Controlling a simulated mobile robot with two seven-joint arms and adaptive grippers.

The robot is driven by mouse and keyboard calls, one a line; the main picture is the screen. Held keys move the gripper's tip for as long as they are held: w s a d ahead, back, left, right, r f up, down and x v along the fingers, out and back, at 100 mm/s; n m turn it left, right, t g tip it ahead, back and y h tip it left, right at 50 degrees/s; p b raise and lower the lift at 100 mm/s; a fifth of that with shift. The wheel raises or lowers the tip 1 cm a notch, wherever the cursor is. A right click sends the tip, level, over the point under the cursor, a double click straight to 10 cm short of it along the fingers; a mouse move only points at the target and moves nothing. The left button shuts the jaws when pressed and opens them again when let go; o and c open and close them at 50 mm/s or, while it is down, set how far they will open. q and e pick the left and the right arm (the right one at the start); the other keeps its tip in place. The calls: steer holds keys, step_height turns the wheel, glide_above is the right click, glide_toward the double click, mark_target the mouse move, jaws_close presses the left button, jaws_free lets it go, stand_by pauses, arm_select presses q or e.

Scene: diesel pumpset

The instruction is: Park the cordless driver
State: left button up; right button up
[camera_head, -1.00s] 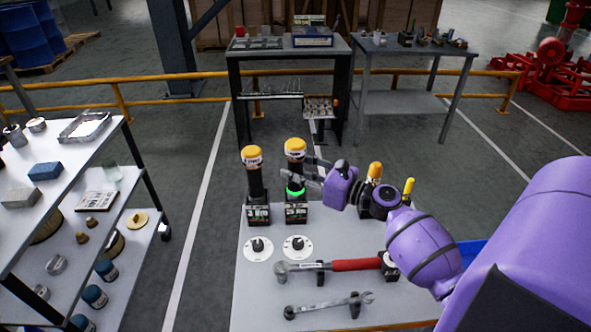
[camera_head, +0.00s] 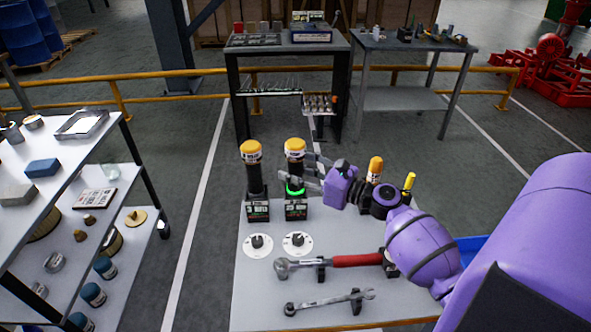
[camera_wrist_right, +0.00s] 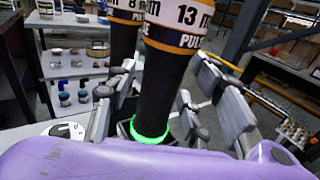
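Two black cordless drivers with yellow tops stand upright in black docks at the table's back left. The right-hand driver (camera_head: 295,168) has a lit green ring at its base, just above its dock (camera_head: 296,211). It also shows in the right wrist view (camera_wrist_right: 165,85), with "13" readable on its white band. The left-hand driver (camera_head: 254,175) stands in its own dock (camera_head: 257,211) and shows no lit ring. My right gripper (camera_head: 311,172) is open at the right side of the right-hand driver. In the wrist view its fingers are spread on either side of the handle, with gaps visible. My left gripper is out of view.
Two white dials (camera_head: 298,243), a red-handled wrench (camera_head: 340,261) and an open-ended wrench (camera_head: 330,302) lie in front of the docks. An orange-topped tool (camera_head: 375,168) stands beyond my right wrist. A loaded shelf unit (camera_head: 60,215) stands at left.

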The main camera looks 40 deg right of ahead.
steer(key=shift+f, duration=0.2)
steer(key=shift+s+d, duration=0.2)
steer(key=shift+s, duration=0.25)
steer(key=v, duration=1.1)
steer(key=shift+r, duration=0.25)
